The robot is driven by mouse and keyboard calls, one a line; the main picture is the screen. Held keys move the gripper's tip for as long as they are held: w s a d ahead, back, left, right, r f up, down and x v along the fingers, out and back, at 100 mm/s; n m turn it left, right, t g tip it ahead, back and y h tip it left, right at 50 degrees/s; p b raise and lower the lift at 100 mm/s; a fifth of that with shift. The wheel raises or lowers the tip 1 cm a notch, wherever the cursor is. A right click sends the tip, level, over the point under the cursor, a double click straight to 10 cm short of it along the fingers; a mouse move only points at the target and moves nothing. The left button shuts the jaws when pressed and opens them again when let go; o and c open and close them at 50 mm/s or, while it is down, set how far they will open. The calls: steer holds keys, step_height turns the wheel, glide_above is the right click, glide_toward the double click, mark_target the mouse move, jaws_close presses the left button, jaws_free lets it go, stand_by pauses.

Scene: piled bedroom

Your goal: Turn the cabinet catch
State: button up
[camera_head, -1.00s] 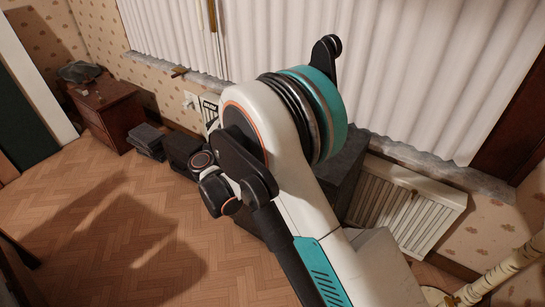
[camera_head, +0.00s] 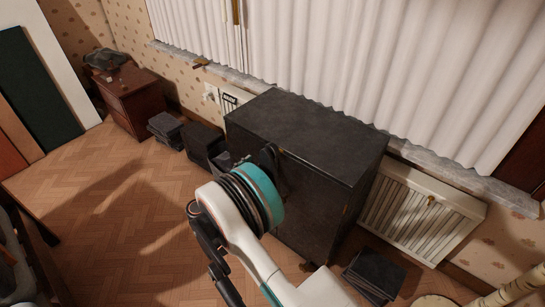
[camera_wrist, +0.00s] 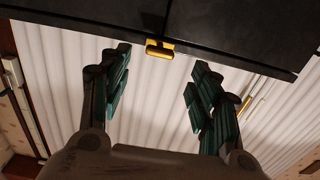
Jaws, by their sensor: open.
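The black cabinet (camera_head: 310,125) stands before the curtained window in the head view. Its dark underside or front (camera_wrist: 240,28) crosses the top of the wrist view. A small yellow catch (camera_wrist: 160,48) sits at the cabinet's edge, by the seam between two dark panels. My gripper (camera_wrist: 157,80) is open and empty, its two teal-lined fingers spread to either side below the catch. The catch lies roughly between the fingertips in the picture, with no visible contact. In the head view my arm covers part of the cabinet front, and I cannot see the catch there.
White radiators stand by the wall, one right of the cabinet (camera_head: 420,205). Dark stacked items (camera_head: 372,272) lie on the floor at its right, with dark boxes (camera_head: 202,142) to its left. A reddish bedside chest (camera_head: 130,100) stands further back. The left floor (camera_head: 110,190) is mostly clear.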

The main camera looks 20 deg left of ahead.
mark_target(269, 156)
steer(key=b+x, duration=0.2)
steer(key=x, duration=0.7)
steer(key=shift+w+d, duration=0.1)
steer(key=shift+w, duration=0.15)
steer(key=c, duration=1.1)
